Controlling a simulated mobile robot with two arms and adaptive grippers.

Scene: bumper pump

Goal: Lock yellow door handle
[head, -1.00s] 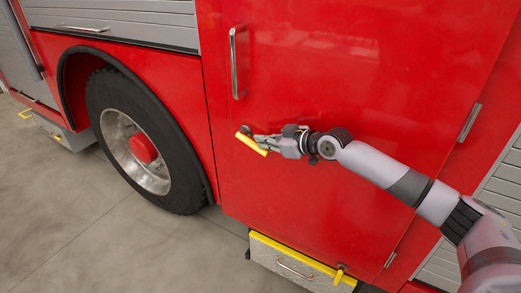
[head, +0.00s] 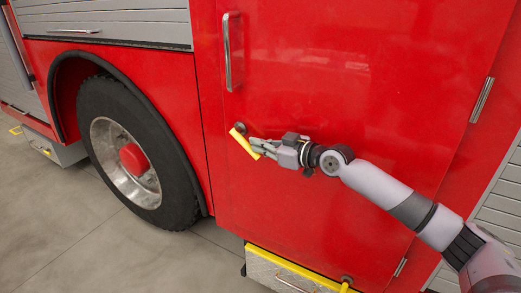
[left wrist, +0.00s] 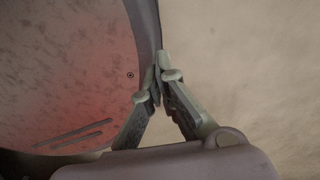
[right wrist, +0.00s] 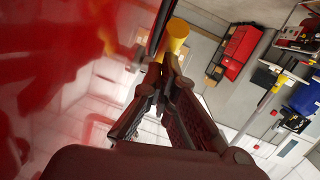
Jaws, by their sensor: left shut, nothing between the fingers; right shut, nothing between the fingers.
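The yellow door handle (head: 243,142) is on the red door (head: 330,190), near its left edge. It is tilted, its upper end to the left at a dark round mount and its lower end to the right. My right gripper (head: 256,147) is shut and empty, its tips against or just beside the handle's right side; I cannot tell if they touch. In the right wrist view the handle (right wrist: 175,38) shows just beyond the shut fingertips (right wrist: 166,66). My left gripper (left wrist: 158,76) is shut and empty, low above the floor, out of the head view.
A vertical chrome grab bar (head: 232,50) is above the handle. A large wheel (head: 135,150) is to the left. A yellow-edged step (head: 290,268) juts out below the door. Grey floor (head: 60,230) is open at lower left.

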